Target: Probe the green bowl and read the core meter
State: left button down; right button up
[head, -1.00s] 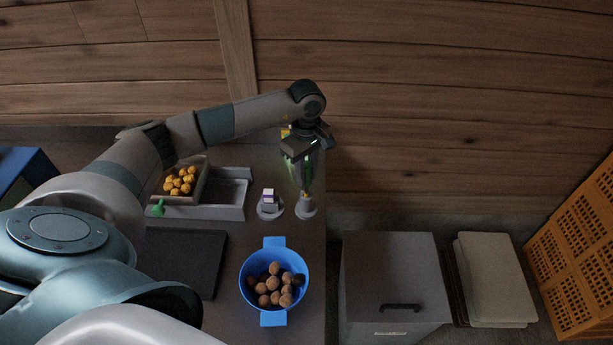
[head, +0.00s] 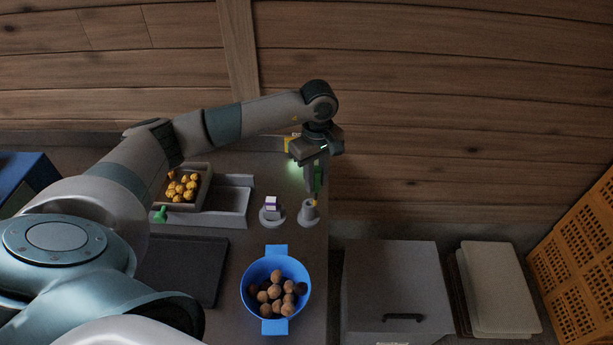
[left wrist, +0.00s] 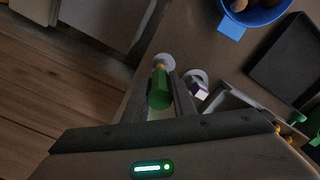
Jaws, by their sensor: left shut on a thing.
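My left gripper (head: 316,188) is shut on a green-handled tool (head: 318,181) with a yellow collar. It stands over a grey cone-shaped holder (head: 309,214); I cannot tell whether the tip is still inside. The left wrist view shows the green handle (left wrist: 159,90) between the fingers, the holder (left wrist: 163,61) just beyond. No green bowl shows; a blue bowl (head: 247,280) with two tabs holds several brown chestnuts. A small purple and white block (head: 271,204) sits on a round grey base left of the holder; no reading is legible. My right gripper is out of view.
A crate (head: 207,188) of yellow pieces sits by a grey tray (head: 236,212), a green knob (head: 161,214) near it. A dark flat board (head: 195,270) lies left of the bowl. A grey lidded bin (head: 390,275) stands beyond the table's right edge.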

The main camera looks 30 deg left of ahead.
pick_arm(q)
jog(key=s+d+r+m+b, duration=0.2)
jog(key=s+d+m+b, duration=0.5)
jog(key=s+d+m, duration=0.5)
jog(key=shift+s+d+r+m, duration=0.25)
jog(key=shift+s+d+m, duration=0.1)
jog(key=shift+d+m, duration=0.45)
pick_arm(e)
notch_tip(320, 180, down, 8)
pick_arm(q)
jog(key=shift+a, duration=0.1)
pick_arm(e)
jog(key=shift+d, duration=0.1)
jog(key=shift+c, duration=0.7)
